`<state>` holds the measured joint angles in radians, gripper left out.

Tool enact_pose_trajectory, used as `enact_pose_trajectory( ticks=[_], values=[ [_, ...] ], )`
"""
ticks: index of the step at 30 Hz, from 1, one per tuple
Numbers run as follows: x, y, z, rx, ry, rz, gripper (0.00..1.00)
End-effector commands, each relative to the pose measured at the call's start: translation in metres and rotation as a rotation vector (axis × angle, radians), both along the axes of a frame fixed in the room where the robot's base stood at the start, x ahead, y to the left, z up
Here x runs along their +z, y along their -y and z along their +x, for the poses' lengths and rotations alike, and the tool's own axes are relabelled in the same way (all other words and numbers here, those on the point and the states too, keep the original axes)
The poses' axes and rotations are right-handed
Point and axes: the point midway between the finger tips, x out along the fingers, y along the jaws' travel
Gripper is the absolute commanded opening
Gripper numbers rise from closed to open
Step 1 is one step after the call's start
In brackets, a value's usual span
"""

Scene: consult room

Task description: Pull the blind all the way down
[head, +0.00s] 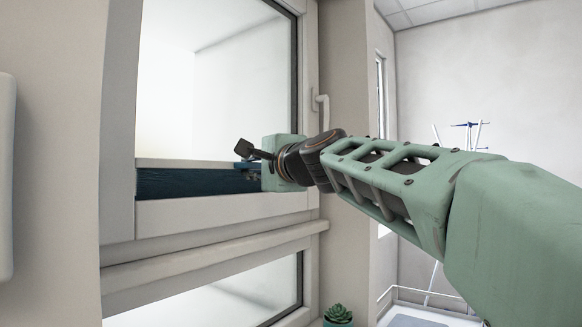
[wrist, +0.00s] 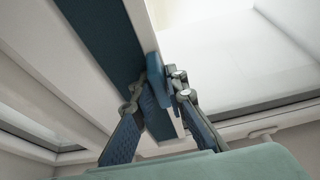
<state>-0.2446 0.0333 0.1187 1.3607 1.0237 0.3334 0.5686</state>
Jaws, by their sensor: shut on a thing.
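The blind shows as a dark blue strip (head: 190,183) low across the upper window pane, under a pale rail (head: 185,163). The glass above the rail is bare. A short strip of blue separates the rail from the lower window frame. My gripper (head: 250,165) is at the right end of the rail, partly hidden by my wrist. In the wrist view, my gripper (wrist: 155,90) is shut on a blue tab (wrist: 157,78) on the rail (wrist: 125,50), with a finger on each side. The dark blue blind (wrist: 105,35) runs beside the rail there.
The white lower window frame (head: 220,212) and a sill ledge (head: 215,257) lie below the blind. A window handle (head: 320,108) stands right of the pane, near my wrist. A small plant (head: 338,314) is below. The space left of my gripper before the pane is clear.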

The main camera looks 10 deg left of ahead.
Motion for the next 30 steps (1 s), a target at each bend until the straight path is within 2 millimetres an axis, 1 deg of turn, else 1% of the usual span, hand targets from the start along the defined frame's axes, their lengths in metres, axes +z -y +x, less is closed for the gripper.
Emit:
enact_pose_trajectory(
  ticks=[1, 10, 11, 14, 23, 26, 30],
  values=[
    [-0.002, 0.000, 0.000, 0.001, -0.001, -0.001, 0.00],
    [-0.001, 0.000, 0.000, 0.001, -0.001, -0.001, 0.00],
    [-0.001, 0.000, 0.000, 0.001, -0.001, -0.001, 0.16],
    [-0.001, 0.000, 0.000, 0.001, -0.001, -0.001, 0.27],
    [0.000, 0.000, 0.000, 0.000, 0.000, 0.000, 0.28],
    [0.003, 0.000, 0.000, 0.001, 0.003, -0.002, 0.28],
    [0.014, -0.001, 0.000, 0.003, 0.003, -0.001, 0.28]
  ],
)
